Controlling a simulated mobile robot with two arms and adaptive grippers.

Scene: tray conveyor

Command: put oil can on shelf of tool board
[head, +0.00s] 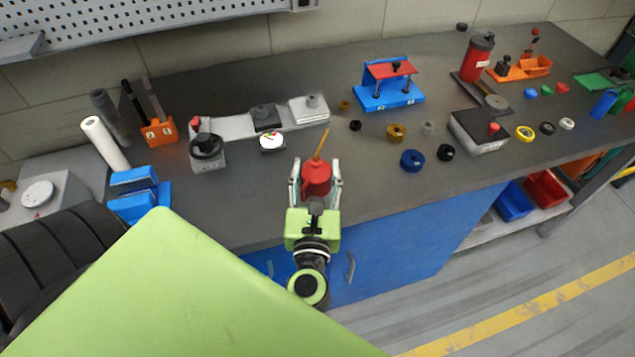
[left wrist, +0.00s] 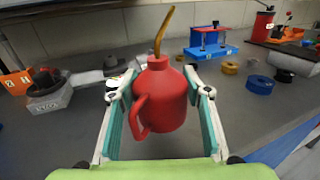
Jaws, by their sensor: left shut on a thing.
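The red oil can (head: 316,178) with a thin yellow-brown spout is in my left gripper (head: 315,172), over the front part of the workbench. In the left wrist view the oil can (left wrist: 160,95) is upright between the two fingers of my left gripper (left wrist: 160,100), its handle toward the camera. The fingers are shut on its body. The tool board (head: 200,22), a grey perforated panel, shows at the top left of the head view, with a ledge (head: 22,47) at its left end. My right gripper is not in view.
Behind the can stand a grey fixture (head: 232,125) and a white dial gauge (head: 271,142). An orange block (head: 160,132) and blue vise (head: 137,190) are at left. A blue press (head: 388,88) and several small rings lie to the right.

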